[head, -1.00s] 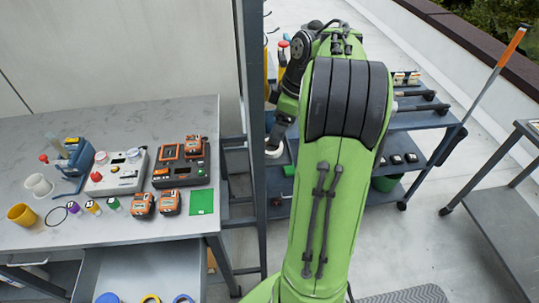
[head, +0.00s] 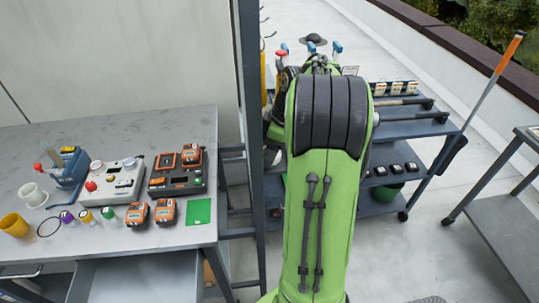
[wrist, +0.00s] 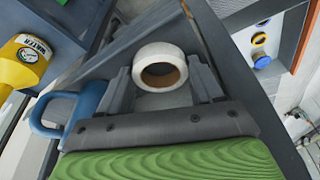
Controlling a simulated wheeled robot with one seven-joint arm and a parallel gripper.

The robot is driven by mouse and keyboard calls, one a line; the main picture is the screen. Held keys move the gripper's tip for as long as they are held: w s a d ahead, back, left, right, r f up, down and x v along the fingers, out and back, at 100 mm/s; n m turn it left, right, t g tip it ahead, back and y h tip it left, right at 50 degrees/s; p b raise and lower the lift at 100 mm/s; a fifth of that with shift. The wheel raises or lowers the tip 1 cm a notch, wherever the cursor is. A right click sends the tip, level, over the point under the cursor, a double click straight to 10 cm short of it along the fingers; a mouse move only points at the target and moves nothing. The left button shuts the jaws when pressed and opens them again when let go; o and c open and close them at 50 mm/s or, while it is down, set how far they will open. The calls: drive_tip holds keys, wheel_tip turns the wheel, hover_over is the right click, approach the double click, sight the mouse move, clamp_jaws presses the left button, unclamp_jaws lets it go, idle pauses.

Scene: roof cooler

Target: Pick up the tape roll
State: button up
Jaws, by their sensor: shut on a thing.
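The tape roll (wrist: 160,52) is a white ring with a brown core, seen in the wrist view between the two grey fingers of my gripper (wrist: 163,78). The fingers are closed against its sides, one on the left and one on the right. In the head view my green arm and the dark upright post hide the gripper's fingers and the tape roll.
A yellow water container (wrist: 24,60) and a blue handled object (wrist: 75,115) show close by in the wrist view. In the head view a dark post (head: 252,130) stands beside my arm, a grey bench (head: 110,240) with instruments lies left, and a blue shelf cart (head: 410,125) stands behind.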

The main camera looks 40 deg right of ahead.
drive_tip(key=s+a+r, duration=0.1)
drive_tip(key=s+r, duration=0.3)
drive_tip(key=s, duration=0.3)
drive_tip(key=s+a+r, duration=0.2)
drive_tip(key=s+r, duration=0.2)
drive_tip(key=s, duration=0.2)
drive_tip(key=shift+s+p, duration=0.3)
drive_tip(key=shift+s, duration=0.1)
